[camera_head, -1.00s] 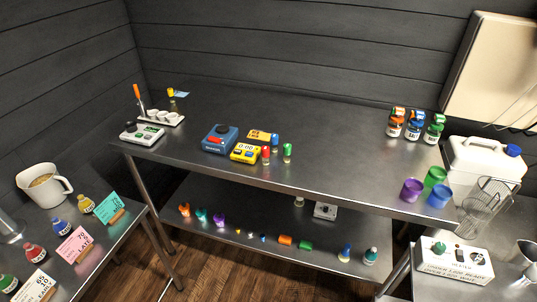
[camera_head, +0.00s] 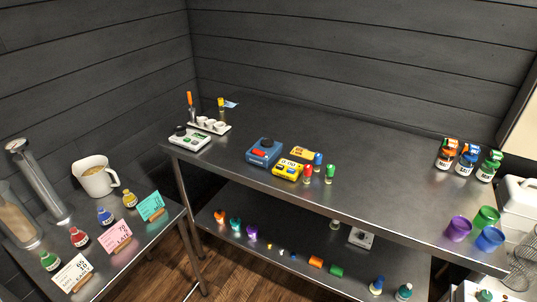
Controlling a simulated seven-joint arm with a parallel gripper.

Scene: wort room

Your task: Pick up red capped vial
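The red capped vial (camera_head: 307,174) stands upright near the front edge of the upper steel table (camera_head: 370,190), beside the yellow meter. A green capped vial (camera_head: 329,174) stands just to its right, and a blue capped vial (camera_head: 318,161) stands just behind. A yellow capped vial (camera_head: 221,107) stands farther back at the left. My gripper is not in view.
A yellow meter (camera_head: 287,171) and a blue device (camera_head: 263,153) sit left of the vials. The table is clear between the vials and the purple cup (camera_head: 458,229). A lower shelf (camera_head: 285,236) holds small coloured items. A side table at left holds bottles and a white jug (camera_head: 93,177).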

